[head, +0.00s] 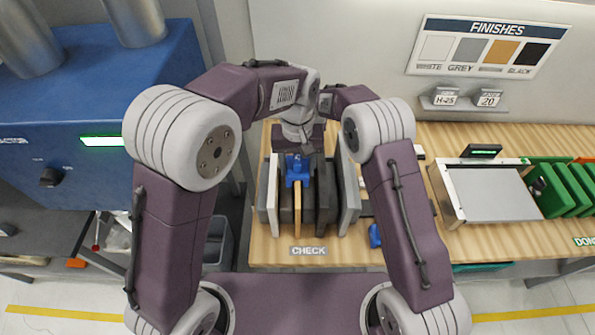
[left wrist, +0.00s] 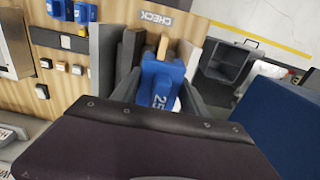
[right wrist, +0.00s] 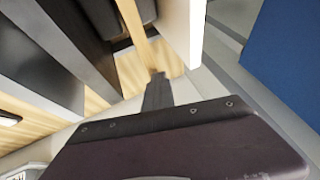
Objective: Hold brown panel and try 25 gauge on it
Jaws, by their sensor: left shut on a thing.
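The brown panel (head: 297,203) stands on edge among other panels behind the CHECK label. Its light tan edge shows in the left wrist view (left wrist: 163,46) and in the right wrist view (right wrist: 146,40). My left gripper (head: 298,157) is shut on the blue gauge marked 25 (left wrist: 160,82), with a finger on each side. The gauge is at the brown panel's upper edge; whether it is fully seated cannot be told. My right gripper (right wrist: 157,80) has its fingers close together at the brown panel's end, seemingly pinching it. It is hidden in the head view.
A white panel (head: 273,190) and dark panels (head: 323,195) stand close on both sides. Another blue gauge (head: 375,237) lies on the bench at right. A blue machine (head: 60,100) stands left. A metal-topped unit (head: 490,192) and green pieces (head: 570,190) are right.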

